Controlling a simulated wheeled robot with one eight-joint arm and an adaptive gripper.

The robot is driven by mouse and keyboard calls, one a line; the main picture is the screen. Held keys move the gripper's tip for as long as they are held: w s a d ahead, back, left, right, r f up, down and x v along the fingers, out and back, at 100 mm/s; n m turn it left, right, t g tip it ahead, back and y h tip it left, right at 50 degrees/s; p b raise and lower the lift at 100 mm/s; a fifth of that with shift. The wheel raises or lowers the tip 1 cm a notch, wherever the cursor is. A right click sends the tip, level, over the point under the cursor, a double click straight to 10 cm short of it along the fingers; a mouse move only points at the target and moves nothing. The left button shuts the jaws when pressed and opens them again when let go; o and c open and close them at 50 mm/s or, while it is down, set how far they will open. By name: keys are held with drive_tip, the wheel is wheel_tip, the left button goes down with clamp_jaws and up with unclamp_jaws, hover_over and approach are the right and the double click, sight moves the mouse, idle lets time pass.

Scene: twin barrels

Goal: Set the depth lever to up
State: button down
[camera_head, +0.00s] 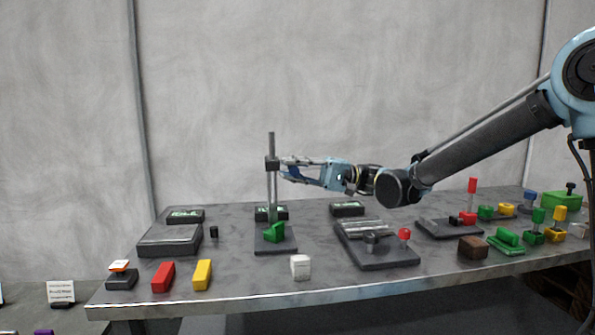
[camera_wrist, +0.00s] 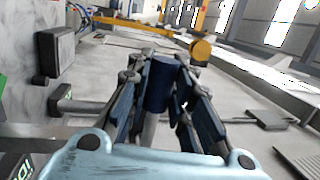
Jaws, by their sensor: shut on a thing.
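A grey upright post (camera_head: 272,200) stands on a dark base plate with a dark block (camera_head: 271,163) near its top. My gripper (camera_head: 287,167) reaches in from the right at the height of this block, close beside the post. In the wrist view my gripper (camera_wrist: 162,88) is shut on a dark blue cylindrical knob (camera_wrist: 160,82) on a short grey rod, which I take as the depth lever. The fingers lie on both sides of it. The head view shows the knob only as a small dark blue patch between the fingers, so its exact setting is unclear.
A green block (camera_head: 274,232) sits at the post's foot. Dark boxes (camera_head: 170,240) stand to the left, and a dark fixture with a red knob (camera_head: 404,234) to the right. Red (camera_head: 163,277) and yellow (camera_head: 203,275) blocks lie near the front edge.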

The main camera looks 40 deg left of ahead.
drive_tip(key=shift+w+a, duration=0.1)
drive_tip(key=shift+w, duration=0.05)
drive_tip(key=c, duration=1.4)
unclamp_jaws()
drive_tip(key=shift+w, duration=0.1)
drive_tip(key=shift+c, duration=0.2)
drive_tip(key=v, duration=1.2)
